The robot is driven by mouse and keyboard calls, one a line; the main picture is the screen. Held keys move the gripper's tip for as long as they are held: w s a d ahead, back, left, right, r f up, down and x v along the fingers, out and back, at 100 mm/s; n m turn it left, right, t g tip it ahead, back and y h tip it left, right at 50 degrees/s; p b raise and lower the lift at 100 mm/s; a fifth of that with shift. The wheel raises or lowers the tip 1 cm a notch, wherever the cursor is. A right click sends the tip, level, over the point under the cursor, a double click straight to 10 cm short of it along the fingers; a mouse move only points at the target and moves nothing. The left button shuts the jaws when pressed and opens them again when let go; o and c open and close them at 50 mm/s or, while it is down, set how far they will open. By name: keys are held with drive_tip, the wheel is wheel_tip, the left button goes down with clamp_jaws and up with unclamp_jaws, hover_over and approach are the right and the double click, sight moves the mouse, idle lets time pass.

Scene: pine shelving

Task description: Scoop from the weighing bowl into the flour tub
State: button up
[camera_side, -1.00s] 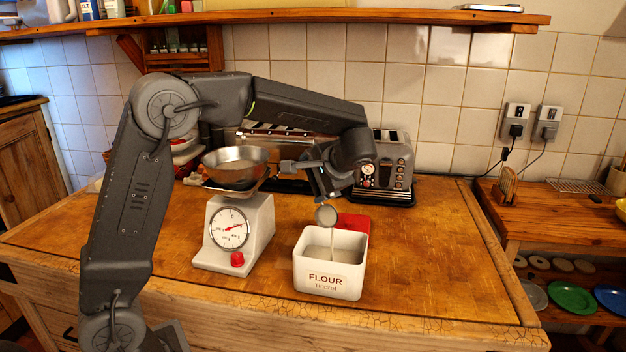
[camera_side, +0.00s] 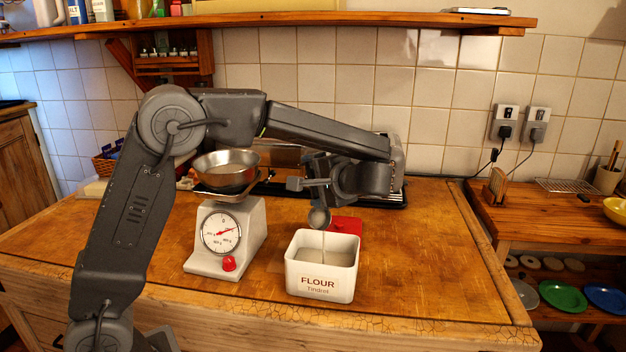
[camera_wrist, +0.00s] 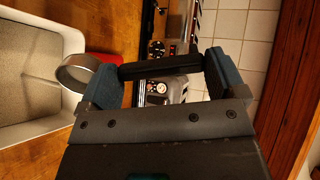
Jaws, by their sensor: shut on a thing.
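My gripper (camera_side: 316,186) is shut on the dark handle (camera_wrist: 160,66) of a round metal scoop. The scoop (camera_side: 319,217) hangs above the flour tub, and a thin pale stream falls from it into the tub. In the wrist view the scoop's metal rim (camera_wrist: 78,72) shows at the tub's edge. The white flour tub (camera_side: 319,286) stands upright and open on the worktop, with pale contents inside. The metal weighing bowl (camera_side: 227,172) sits on the white dial scale (camera_side: 245,240) to the left; its contents are not clear.
A red lid (camera_side: 346,226) lies just behind the tub. A toaster (camera_wrist: 155,88) stands behind, partly hidden by my arm in the side view. My arm spans above the bowl and scale. The worktop (camera_side: 435,270) right of the tub is clear.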

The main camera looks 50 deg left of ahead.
drive_tip(key=shift+d+r+y, duration=0.2)
drive_tip(key=shift+d+y, duration=1.2)
drive_tip(key=shift+a, duration=0.15)
idle(0.7)
drive_tip(key=shift+a+h, duration=0.8)
drive_tip(key=a+h, duration=0.1)
drive_tip(key=a+f+h, duration=0.1)
drive_tip(key=a+h, duration=0.2)
drive_tip(key=shift+f, duration=0.25)
drive_tip(key=shift+a+f+h, duration=0.4)
drive_tip(key=shift+a+h, duration=0.25)
drive_tip(key=shift+h, duration=0.35)
drive_tip(key=a+f+h, duration=0.1)
drive_tip(key=h, duration=0.1)
drive_tip(key=a+f+h, duration=0.1)
drive_tip(key=f+h, duration=0.1)
drive_tip(key=shift+a, duration=0.4)
